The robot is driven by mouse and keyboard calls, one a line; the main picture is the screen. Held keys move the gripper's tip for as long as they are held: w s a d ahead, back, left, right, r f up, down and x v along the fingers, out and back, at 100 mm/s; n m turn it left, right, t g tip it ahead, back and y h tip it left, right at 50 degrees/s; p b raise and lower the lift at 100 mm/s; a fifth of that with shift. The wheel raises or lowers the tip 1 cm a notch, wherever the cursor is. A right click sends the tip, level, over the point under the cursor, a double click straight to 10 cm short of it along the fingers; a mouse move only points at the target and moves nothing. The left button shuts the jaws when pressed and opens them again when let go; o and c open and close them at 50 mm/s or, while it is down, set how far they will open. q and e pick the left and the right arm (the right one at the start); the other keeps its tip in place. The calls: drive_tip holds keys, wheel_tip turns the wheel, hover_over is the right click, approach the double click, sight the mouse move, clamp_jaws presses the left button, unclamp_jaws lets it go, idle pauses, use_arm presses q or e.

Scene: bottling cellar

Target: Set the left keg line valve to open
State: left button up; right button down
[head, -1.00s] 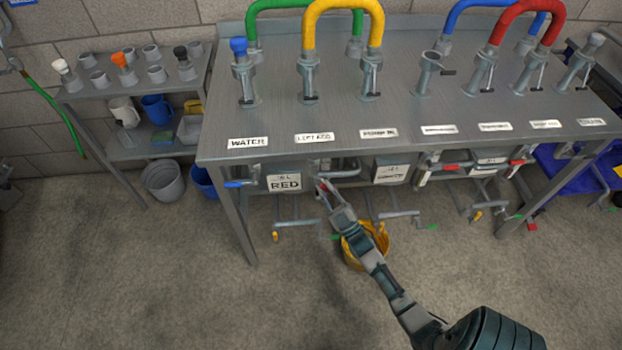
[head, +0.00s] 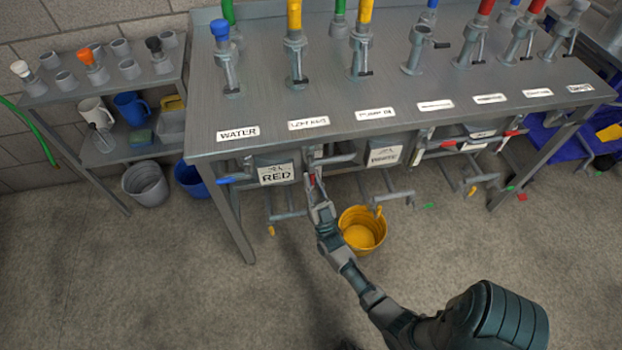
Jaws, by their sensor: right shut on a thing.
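The left keg line valve sits under the front edge of the bench, below the "LEFT KEG" label (head: 308,123), on a grey pipe (head: 335,160). A small red part of its lever (head: 312,180) shows at the fingertips of my right gripper (head: 314,188). My right gripper is shut on this lever, coming from below and in front. The fingers hide most of the lever, so its exact angle is hard to tell. A box marked "RED" (head: 275,173) hangs just left of it. My left gripper is not in view.
A blue lever (head: 232,179) lies left of the box, under the "WATER" label (head: 238,134). Red levers (head: 448,143) show further right. A yellow bucket (head: 362,230) stands on the floor beside my right arm.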

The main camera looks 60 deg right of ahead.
drive_tip(key=shift+w+a+f, duration=0.1)
drive_tip(key=c, duration=1.2)
unclamp_jaws()
drive_tip(key=shift+o, duration=0.4)
drive_tip(key=shift+s+f, duration=0.2)
drive_tip(key=shift+f, duration=0.05)
drive_tip(key=v, duration=1.1)
drive_tip(key=shift+a+f, duration=0.15)
drive_tip(key=shift+a, duration=0.05)
drive_tip(key=shift+s, duration=0.1)
